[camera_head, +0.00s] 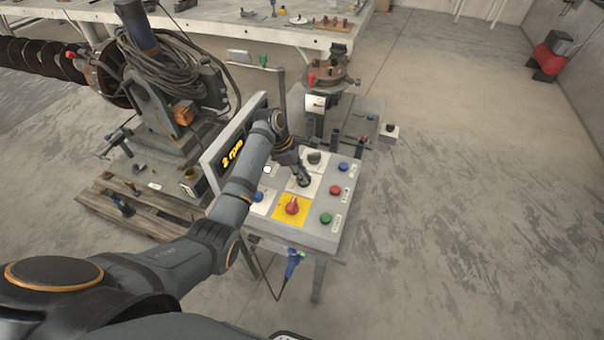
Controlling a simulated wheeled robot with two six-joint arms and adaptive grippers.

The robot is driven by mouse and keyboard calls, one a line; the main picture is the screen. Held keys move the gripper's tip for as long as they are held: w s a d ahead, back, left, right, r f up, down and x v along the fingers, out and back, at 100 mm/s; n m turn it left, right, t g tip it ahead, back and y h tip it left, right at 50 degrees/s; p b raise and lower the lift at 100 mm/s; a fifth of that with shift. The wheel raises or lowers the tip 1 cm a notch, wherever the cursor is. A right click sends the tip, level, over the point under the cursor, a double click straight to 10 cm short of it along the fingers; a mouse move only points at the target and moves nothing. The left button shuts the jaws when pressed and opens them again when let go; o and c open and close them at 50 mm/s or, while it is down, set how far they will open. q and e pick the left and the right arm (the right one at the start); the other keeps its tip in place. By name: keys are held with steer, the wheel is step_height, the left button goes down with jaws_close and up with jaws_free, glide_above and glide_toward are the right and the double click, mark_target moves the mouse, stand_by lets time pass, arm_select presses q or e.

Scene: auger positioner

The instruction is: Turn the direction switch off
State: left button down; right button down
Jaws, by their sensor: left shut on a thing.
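A grey control box (322,236) stands on legs in the middle of the view. Its top carries a red rotary switch on a yellow plate (292,207), a black knob (315,157) at the back, and blue, red and green buttons on the right. My left gripper (303,182) reaches down over the white plate in the middle of the panel. It is shut on a small dark switch there, which the fingers mostly hide. I cannot read the panel labels or tell the switch's position. My right gripper is not in view.
A display reading "2 rpm" (233,152) stands at the panel's left edge. The auger machine with coiled cables (165,65) is behind left, above a wooden pallet (120,212). A blue-handled tool (292,264) hangs at the box's front.

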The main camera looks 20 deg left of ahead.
arm_select(q)
steer(key=shift+r+m+g+p, duration=0.35)
steer(key=shift+m+p, duration=0.35)
steer(key=shift+p, duration=0.4)
steer(key=shift+w+f+m+p, duration=0.1)
steer(key=shift+f+m+p, duration=0.15)
steer(key=shift+m, duration=0.45)
steer(key=shift+f+g, duration=0.1)
steer(key=shift+g, duration=0.15)
steer(key=c, duration=1.3)
jaws_free()
steer(key=v, duration=1.2)
